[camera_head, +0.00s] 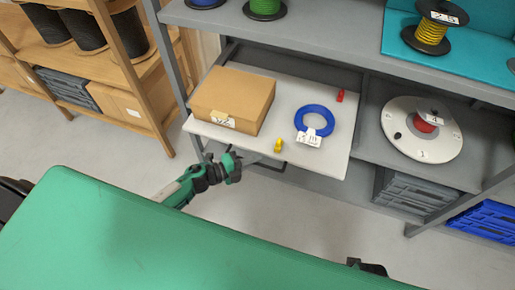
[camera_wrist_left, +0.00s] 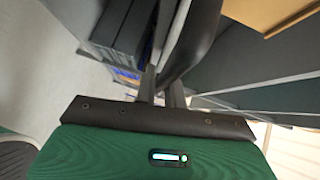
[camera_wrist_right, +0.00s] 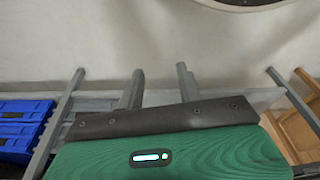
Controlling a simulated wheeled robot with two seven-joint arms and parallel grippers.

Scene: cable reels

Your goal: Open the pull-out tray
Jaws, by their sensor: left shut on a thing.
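The pull-out tray (camera_head: 333,159) is a light grey board that sticks out of the grey shelf unit below its upper shelf. My left gripper (camera_head: 236,163) is at the tray's front edge, low on the left, shut on the tray's dark handle. In the left wrist view the dark curved handle (camera_wrist_left: 198,38) runs up from between the narrow fingers (camera_wrist_left: 162,88). My right gripper (camera_wrist_right: 161,84) is open and empty above the floor in the right wrist view.
On the tray are a cardboard box (camera_head: 238,97), a blue ring (camera_head: 314,120) with a label, a yellow piece (camera_head: 278,145) and a red piece (camera_head: 340,96). A white reel (camera_head: 400,145) stands on the shelf to the right. A wooden rack (camera_head: 140,90) is at left.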

